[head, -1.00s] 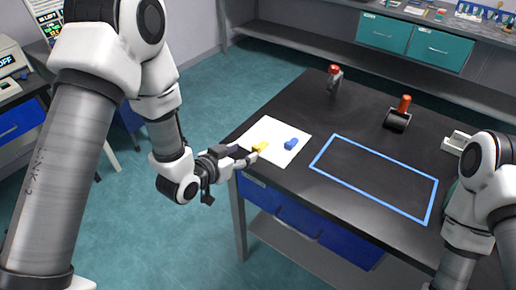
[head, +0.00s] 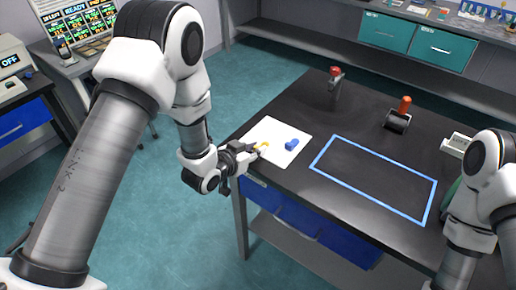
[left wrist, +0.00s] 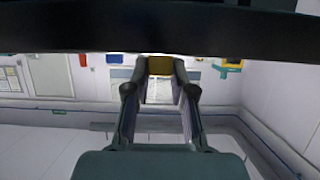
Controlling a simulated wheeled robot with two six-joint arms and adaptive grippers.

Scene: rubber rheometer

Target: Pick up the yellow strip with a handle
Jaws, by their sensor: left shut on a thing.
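The small yellow strip (head: 263,145) is at the front left of the white sheet on the black table. My left gripper (head: 257,150) reaches it from the left and is shut on it. In the left wrist view, the yellow piece (left wrist: 160,65) sits between the two fingertips (left wrist: 160,72). The fingers hide part of the strip, and I cannot tell whether it still touches the sheet. My right gripper is out of view; only my right arm's links show at the right edge.
A blue piece (head: 291,144) lies on the white sheet (head: 276,126), right of the strip. A blue outlined rectangle (head: 375,176) on the table is empty. A red-topped tool (head: 335,84) and a roller with an orange handle (head: 399,116) stand behind.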

